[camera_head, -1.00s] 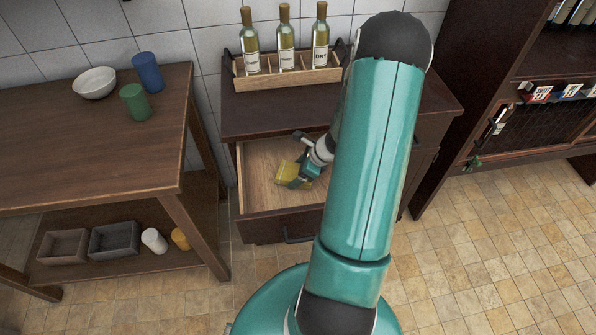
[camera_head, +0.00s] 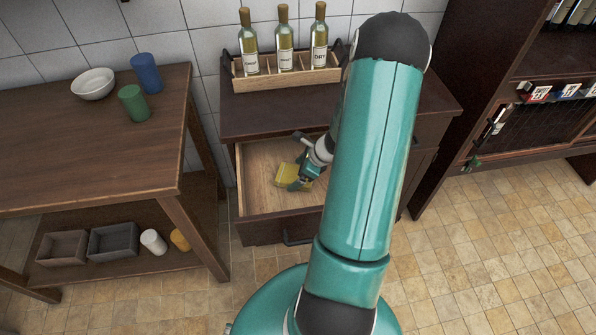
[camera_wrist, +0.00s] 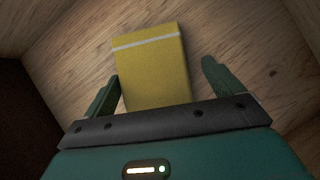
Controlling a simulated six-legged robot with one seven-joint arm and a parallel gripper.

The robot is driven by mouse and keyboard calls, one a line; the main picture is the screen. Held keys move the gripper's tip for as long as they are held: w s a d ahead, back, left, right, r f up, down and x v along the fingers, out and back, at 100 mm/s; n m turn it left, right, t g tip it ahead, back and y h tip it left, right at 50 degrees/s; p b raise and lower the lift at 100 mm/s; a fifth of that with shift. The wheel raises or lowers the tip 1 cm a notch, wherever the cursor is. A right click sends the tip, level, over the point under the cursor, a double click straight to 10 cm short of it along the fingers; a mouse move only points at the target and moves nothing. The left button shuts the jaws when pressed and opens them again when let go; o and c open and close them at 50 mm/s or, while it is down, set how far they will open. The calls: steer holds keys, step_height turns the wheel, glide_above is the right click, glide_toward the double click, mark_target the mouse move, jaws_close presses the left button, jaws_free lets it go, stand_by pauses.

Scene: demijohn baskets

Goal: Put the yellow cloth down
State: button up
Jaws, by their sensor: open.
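The yellow cloth (camera_head: 287,174) lies in the open drawer (camera_head: 262,190) of the dark wooden cabinet. It looks like a folded yellow rectangle. In the wrist view the yellow cloth (camera_wrist: 152,70) has a pale stripe near its far end and lies on the wooden drawer bottom. My gripper (camera_head: 297,184) is low inside the drawer at the cloth. In the wrist view the fingers of my gripper (camera_wrist: 160,82) stand apart on either side of the cloth, with a gap on the right. The near end of the cloth is hidden by the gripper body.
A wooden rack (camera_head: 288,82) with three bottles stands on the cabinet top. A table (camera_head: 90,150) on the left bears a white bowl (camera_head: 93,83), a blue cup (camera_head: 147,72) and a green cup (camera_head: 134,103). A dark shelf unit (camera_head: 500,90) stands at right. Drawer walls surround my gripper.

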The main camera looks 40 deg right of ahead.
steer(key=v, duration=1.2)
steer(key=w+a+r+n+g, duration=0.2)
steer(key=w+a+r+n, duration=0.2)
steer(key=a+r+n, duration=1.1)
steer(key=s+a+r+n+t+h, duration=0.1)
steer(key=s+a+r+n, duration=0.3)
steer(key=a+n, duration=0.3)
steer(key=s+a+r+n+t+h, duration=0.1)
steer(key=s+a+r+n, duration=0.4)
steer(key=a, duration=0.5)
steer(key=shift+r+n+h, duration=0.8)
steer(key=shift+r+n, duration=0.2)
steer(key=shift+n, duration=0.2)
steer(key=shift+d, duration=0.15)
